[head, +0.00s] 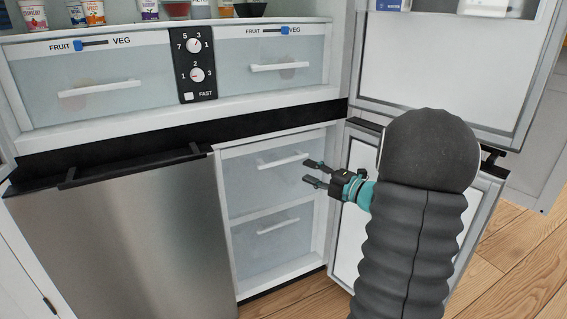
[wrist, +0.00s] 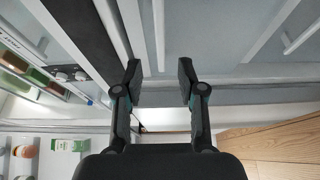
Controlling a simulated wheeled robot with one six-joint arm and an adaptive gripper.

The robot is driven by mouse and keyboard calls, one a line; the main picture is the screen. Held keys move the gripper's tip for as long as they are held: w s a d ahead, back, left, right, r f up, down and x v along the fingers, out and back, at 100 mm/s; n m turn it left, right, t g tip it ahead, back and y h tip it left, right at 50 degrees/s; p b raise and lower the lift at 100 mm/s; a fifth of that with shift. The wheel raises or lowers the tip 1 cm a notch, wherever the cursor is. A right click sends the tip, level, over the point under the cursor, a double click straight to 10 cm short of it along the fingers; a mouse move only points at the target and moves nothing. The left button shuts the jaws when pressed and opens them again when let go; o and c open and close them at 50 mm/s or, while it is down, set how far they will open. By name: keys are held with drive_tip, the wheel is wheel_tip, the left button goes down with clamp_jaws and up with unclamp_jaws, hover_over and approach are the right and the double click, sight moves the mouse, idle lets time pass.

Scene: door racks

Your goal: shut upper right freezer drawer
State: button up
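The upper right freezer drawer (head: 252,185) has a pale translucent front and a white bar handle (head: 280,161). It sits in the open right freezer compartment, above the lower drawer (head: 270,250). Its front looks about level with the lower drawer's; I cannot tell whether it stands slightly out. My gripper (head: 306,171) is at the right of the upper drawer, near the right end of its handle, fingers pointing left. The wrist view shows my gripper (wrist: 160,76) with its fingers apart and nothing between them, with pale drawer fronts beyond. I cannot tell whether it touches the drawer.
The right freezer door (head: 350,240) stands open behind my arm. The steel left freezer door (head: 125,245) is shut. Above are two fridge drawers (head: 95,85) with a dial panel (head: 195,62) between them, and the upper right door (head: 440,70) is open. Wooden floor (head: 520,255) lies at right.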

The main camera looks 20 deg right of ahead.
sight(286, 162)
drive_tip(key=x, duration=1)
drive_tip(key=shift+w+a, duration=0.1)
drive_tip(key=shift+a, duration=0.05)
clamp_jaws()
